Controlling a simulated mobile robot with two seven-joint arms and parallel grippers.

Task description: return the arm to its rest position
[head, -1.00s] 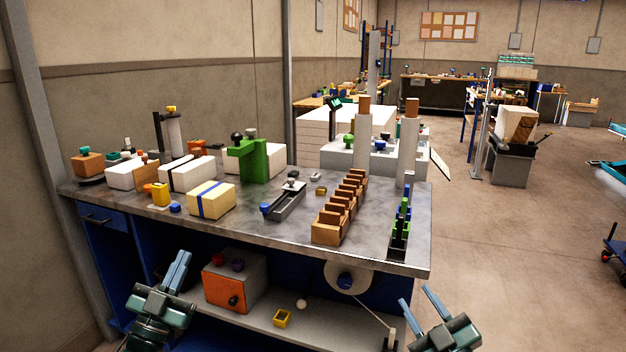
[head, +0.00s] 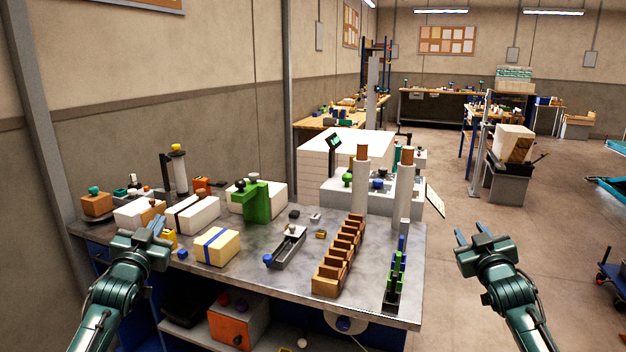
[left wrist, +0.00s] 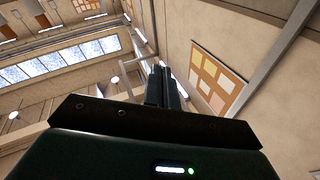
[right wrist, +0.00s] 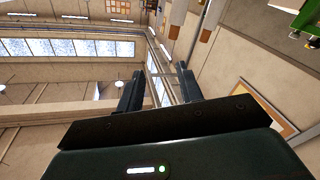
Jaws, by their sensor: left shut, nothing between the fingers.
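My left gripper (head: 152,229) is raised at the left front of the workbench, in front of the white packs in the head view. Its fingers are together and empty; they also show closed in the left wrist view (left wrist: 162,85). My right gripper (head: 475,237) is raised in free space to the right of the workbench. Its two fingers stand apart with nothing between them, as the right wrist view also shows (right wrist: 158,88). Both arms come up from the bottom of the head view, and both wrist cameras look up at walls and ceiling.
The workbench (head: 290,262) carries a cream pack with a blue band (head: 217,247), a green device (head: 257,202), a brown stepped rack (head: 338,258) and two grey posts. A white stack (head: 345,150) stands behind.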

